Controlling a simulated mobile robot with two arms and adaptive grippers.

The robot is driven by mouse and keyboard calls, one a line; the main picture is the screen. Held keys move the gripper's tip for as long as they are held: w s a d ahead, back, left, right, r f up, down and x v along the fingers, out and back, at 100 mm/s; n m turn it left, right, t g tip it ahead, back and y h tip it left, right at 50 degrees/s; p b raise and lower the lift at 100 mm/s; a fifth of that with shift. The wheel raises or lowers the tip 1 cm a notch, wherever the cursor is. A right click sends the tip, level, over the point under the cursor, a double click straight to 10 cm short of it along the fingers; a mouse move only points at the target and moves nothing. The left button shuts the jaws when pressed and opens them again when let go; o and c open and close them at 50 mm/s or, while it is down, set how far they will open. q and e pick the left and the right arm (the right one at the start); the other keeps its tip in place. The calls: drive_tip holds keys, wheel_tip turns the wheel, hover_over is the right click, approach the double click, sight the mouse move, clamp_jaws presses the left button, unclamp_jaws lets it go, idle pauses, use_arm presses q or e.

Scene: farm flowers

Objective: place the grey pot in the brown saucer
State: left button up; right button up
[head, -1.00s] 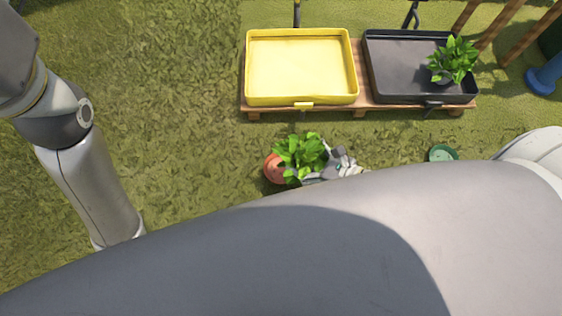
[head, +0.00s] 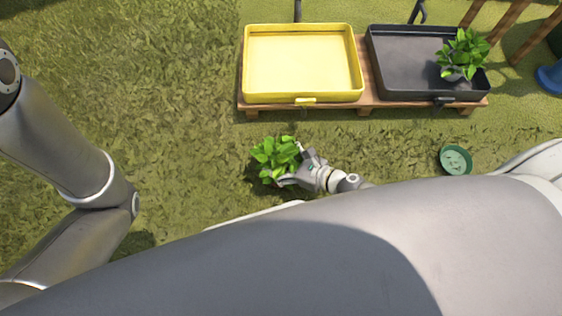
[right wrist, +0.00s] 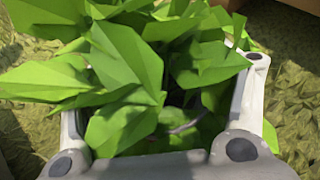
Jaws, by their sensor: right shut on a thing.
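A leafy green plant (head: 275,157) is at my right gripper (head: 297,172), on the grass in front of the yellow tray in the head view. The right wrist view shows its leaves (right wrist: 125,85) filling the space between the two fingers (right wrist: 158,100), which are shut on the plant's pot. The pot itself is hidden by leaves, so I cannot see its colour. The brown saucer is covered by the plant now, and I cannot tell whether the pot touches it. My left gripper is out of view; only my left arm shows.
A yellow tray (head: 302,98) and a black tray (head: 400,88) stand on a wooden pallet (head: 363,104) at the back. Another potted plant (head: 462,52) sits in the black tray. A green saucer (head: 456,160) lies on the grass at right. Grass left of the pallet is clear.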

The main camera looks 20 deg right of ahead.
drive_tip(key=shift+r, duration=0.1)
drive_tip(key=o, duration=1.2)
drive_tip(key=shift+f, duration=0.2)
drive_tip(key=shift+o, duration=0.2)
